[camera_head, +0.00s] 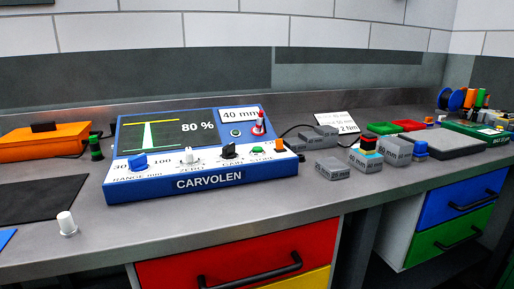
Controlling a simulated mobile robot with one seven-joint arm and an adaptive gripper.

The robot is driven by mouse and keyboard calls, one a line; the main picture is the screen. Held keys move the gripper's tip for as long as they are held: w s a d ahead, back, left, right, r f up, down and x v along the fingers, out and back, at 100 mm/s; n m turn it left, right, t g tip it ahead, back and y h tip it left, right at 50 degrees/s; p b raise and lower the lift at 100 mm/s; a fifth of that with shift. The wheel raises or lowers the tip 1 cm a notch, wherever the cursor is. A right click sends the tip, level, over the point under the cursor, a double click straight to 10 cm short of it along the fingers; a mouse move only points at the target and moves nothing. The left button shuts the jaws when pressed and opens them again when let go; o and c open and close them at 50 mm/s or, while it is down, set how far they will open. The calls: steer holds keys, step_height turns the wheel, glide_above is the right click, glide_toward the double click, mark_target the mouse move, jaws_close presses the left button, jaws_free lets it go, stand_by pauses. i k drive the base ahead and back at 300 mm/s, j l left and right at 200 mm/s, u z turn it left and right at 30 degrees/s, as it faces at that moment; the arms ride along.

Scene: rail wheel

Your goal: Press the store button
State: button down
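The blue CARVOLEN instrument (210,178) stands on the grey worktop in the head view. Its dark screen (165,135) shows a yellow line, a pale trace and "80 %". On its white front panel, a small green button (257,151) sits at the right, beside lettering that looks like "STORE". To its left are a black gain knob (229,151), a white zero knob (189,157) and a blue range knob (138,162). My gripper is not in view, and nothing covers the button.
Grey blocks (332,168) marked in mm stand right of the instrument. An orange case (45,140) and a black mat (42,201) lie left. A white-capped cylinder (66,222) stands near the front edge. The worktop before the instrument is clear.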

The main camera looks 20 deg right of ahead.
mark_target(258, 149)
steer(key=k+l+u, duration=0.1)
steer(key=l, duration=0.3)
steer(key=k+l+u, duration=0.1)
steer(key=l, duration=0.25)
steer(key=k+l+u, duration=0.15)
steer(key=l, duration=0.25)
steer(key=k+l+u, duration=0.1)
steer(key=l, duration=0.25)
